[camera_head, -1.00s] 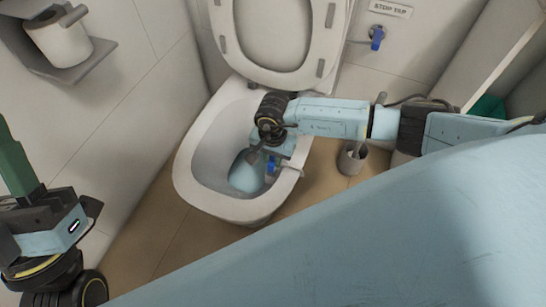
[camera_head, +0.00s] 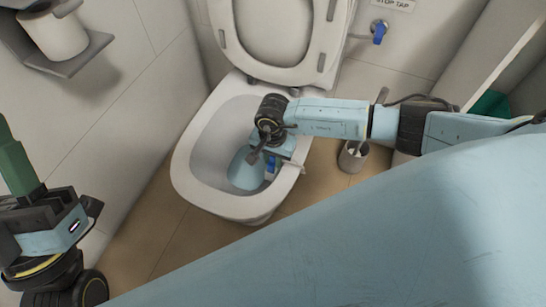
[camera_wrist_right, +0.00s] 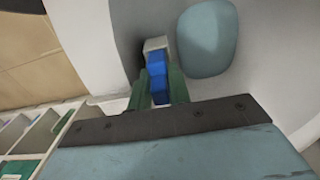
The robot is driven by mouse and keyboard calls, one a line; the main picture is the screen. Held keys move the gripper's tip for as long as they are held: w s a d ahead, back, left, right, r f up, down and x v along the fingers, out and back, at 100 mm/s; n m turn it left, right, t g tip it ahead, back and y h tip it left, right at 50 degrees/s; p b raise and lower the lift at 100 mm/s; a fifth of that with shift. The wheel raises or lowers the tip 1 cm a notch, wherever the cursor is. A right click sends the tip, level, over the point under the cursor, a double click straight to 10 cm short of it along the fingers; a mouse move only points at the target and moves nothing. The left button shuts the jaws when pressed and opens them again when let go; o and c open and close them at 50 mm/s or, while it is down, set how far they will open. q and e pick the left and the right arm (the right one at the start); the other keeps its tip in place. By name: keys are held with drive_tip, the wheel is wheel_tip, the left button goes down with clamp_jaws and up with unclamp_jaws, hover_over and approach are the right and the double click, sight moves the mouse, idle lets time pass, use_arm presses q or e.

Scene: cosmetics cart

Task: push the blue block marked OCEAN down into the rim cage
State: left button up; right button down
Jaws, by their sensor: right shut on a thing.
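The blue block (camera_wrist_right: 158,76) is between the green fingers of my right gripper (camera_wrist_right: 158,90) in the right wrist view. My right gripper (camera_head: 271,160) is shut on it at the right inner side of the toilet bowl, and a bit of blue shows there in the head view. Any OCEAN marking cannot be read. A small pale piece (camera_wrist_right: 156,44), perhaps part of the rim cage, is at the block's far end. I cannot tell how deep the block sits in it. My left gripper (camera_head: 16,165) is at the far left, away from the toilet; its opening is unclear.
The toilet bowl (camera_head: 190,150) has its raised seat (camera_head: 225,40) behind and blue water (camera_head: 245,172) below. A brush holder (camera_head: 352,158) stands right of the bowl. A blue-handled stop tap (camera_head: 379,35) and a paper roll (camera_head: 58,36) are on the walls.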

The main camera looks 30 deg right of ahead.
drive_tip(key=shift+f+b, duration=0.3)
drive_tip(key=shift+f, duration=0.15)
drive_tip(key=c, duration=1.2)
unclamp_jaws()
drive_tip(key=shift+d+f, duration=0.1)
drive_tip(key=shift+s, duration=0.1)
wheel_tip(320, 180, up, 14)
drive_tip(key=p, duration=0.6)
drive_tip(key=shift+w+f+p, duration=0.15)
drive_tip(key=shift+w+p, duration=0.05)
drive_tip(key=shift+p, duration=0.15)
drive_tip(key=shift+a, duration=0.2)
